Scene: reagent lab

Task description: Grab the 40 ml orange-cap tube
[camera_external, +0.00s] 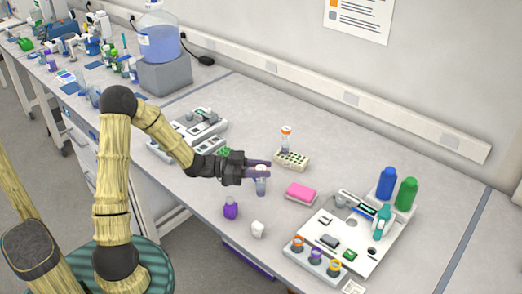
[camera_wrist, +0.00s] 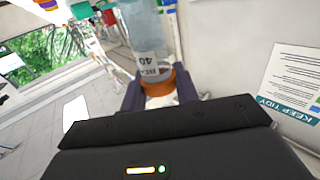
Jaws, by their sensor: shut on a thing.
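My gripper (camera_external: 262,168) is over the near middle of the bench, with its purple fingers level. In the wrist view the fingers (camera_wrist: 160,95) are shut on an orange-cap tube (camera_wrist: 148,35), at or near its orange cap (camera_wrist: 160,82). Its label reads 40 and appears upside down. In the external view the held tube (camera_external: 261,187) hangs below the fingers, which hide its cap. I cannot tell whether its bottom touches the bench. Another orange-capped tube (camera_external: 286,142) stands upright in a beige rack (camera_external: 299,163), just behind and right of my gripper.
A purple bottle (camera_external: 231,209) and a white item (camera_external: 257,229) stand in front. A pink block (camera_external: 301,191) lies to the right. A white station (camera_external: 335,229) holds several capped items, with blue (camera_external: 387,183) and green (camera_external: 406,195) bottles behind. The back middle bench is clear.

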